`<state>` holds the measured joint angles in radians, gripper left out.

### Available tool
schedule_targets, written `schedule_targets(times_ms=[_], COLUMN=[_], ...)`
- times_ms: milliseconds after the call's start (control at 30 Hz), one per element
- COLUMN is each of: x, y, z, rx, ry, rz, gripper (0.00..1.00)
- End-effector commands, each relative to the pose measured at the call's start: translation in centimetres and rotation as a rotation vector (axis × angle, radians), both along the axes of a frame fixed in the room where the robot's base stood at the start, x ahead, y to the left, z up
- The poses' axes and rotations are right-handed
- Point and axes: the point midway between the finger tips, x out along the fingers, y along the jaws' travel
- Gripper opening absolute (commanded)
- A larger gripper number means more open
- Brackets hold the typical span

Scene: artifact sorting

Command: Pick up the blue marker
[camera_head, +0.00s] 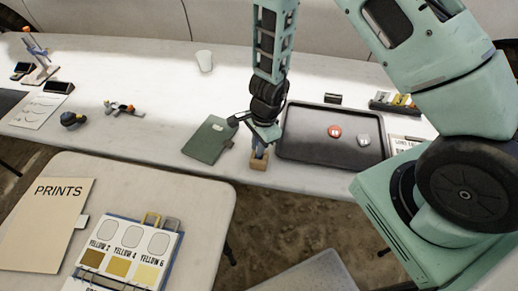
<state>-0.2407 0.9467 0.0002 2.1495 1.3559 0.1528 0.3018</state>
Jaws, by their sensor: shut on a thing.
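The blue marker (259,152) stands upright at a small wooden block (258,162) near the front edge of the far table. Its lower part shows below my gripper; its upper part is hidden by the fingers. My gripper (261,143) points down from above and is shut on the marker. I cannot tell whether the marker's lower end is still inside the block or just in front of it.
A dark tray (290,150) with a red and a grey piece lies right of my gripper. A green folder (207,140) lies close on the left. A white cup (204,60) stands behind. A nearer table (195,185) holds a PRINTS folder (45,225) and a colour chart (125,250).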

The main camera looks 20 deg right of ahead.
Motion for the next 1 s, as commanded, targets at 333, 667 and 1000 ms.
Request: schedule_targets(times_ms=[333,667,1000], x=[0.1,0.1,0.0], y=[0.1,0.0,0.0], z=[3.7,9.2,10.0], rx=[0.0,0.0,0.0], ry=[-0.005,-0.003,0.001], rz=[0.004,0.002,0.0], gripper=[0.0,0.0,0.0])
